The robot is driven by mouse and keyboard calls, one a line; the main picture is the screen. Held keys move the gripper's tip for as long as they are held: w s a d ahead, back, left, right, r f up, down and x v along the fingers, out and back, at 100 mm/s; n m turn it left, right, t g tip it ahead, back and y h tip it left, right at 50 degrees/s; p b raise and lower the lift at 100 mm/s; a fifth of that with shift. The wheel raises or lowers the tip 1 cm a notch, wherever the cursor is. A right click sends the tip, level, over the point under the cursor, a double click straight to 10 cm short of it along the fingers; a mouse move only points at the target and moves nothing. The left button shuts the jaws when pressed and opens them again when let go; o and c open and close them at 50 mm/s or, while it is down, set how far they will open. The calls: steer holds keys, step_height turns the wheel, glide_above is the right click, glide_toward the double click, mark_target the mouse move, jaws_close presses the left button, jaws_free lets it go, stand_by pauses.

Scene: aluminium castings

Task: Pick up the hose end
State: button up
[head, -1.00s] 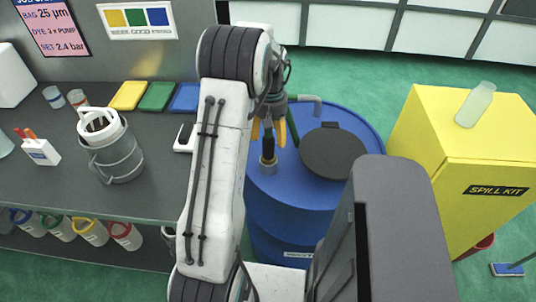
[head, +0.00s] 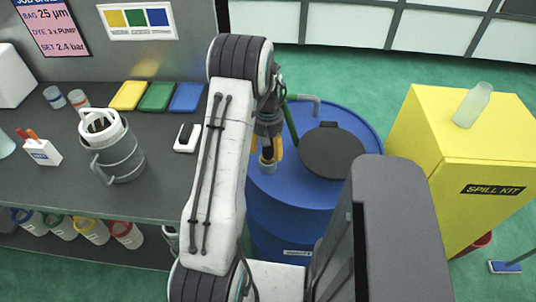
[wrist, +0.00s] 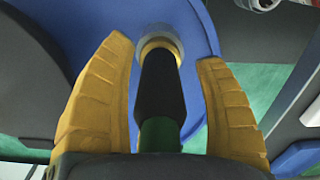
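The hose end shows in the wrist view as a black sleeve (wrist: 160,90) with a green part nearest my gripper. Its far end meets a pale, brass-coloured collar (wrist: 160,42) at the blue drum top. My gripper (wrist: 172,85) is open, with one yellow finger on each side of the sleeve and gaps between. In the head view my gripper (head: 267,150) is low over the drum (head: 300,195), and its fingers hide most of the hose end. A green hose (head: 291,122) shows just behind it.
A dark round lid (head: 332,150) lies on the drum, right of my gripper. A grey bent pipe (head: 305,101) rises at the drum's back. A yellow spill-kit cabinet (head: 470,150) stands right. The dark workbench (head: 165,195) with a grey jug (head: 118,155) is left.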

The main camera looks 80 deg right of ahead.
jaws_close()
stand_by(0.4)
steer(key=shift+r, duration=0.1)
